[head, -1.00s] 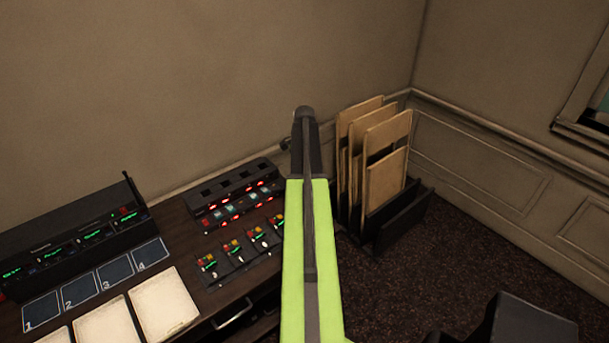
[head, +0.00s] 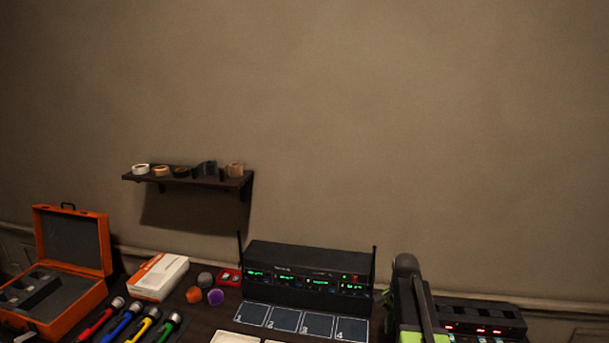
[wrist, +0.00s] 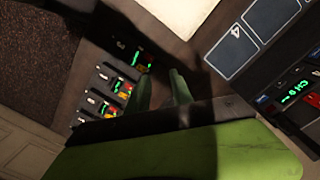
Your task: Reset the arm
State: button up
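My arm, green and black, stands at the bottom right of the head view, in front of the right part of the desk. My gripper (wrist: 160,80) shows in the wrist view with its two dark green fingers apart and nothing between them. It is above the desk, between a row of small black packs with green and red lights (wrist: 108,92) and the numbered dark pads (wrist: 237,48). The fingers are hidden or unclear in the head view.
A black receiver with antennas (head: 308,275) stands on the desk. A wall shelf (head: 190,179) holds tape rolls. A lit black rack (head: 480,318) is at right.

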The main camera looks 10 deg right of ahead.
jog(key=s+a+n, duration=0.3)
jog(key=a+n, duration=0.1)
jog(key=a, duration=0.2)
jog(key=s+a+f+n, duration=0.1)
jog(key=s+a+n, duration=0.2)
jog(key=a, duration=0.4)
jog(key=s+a+n+b, duration=0.1)
jog(key=s+a+n, duration=0.2)
jog(key=a, duration=0.3)
jog(key=shift+a+f+n, duration=0.15)
jog(key=shift+f+n, duration=0.25)
jog(key=shift+n, duration=0.5)
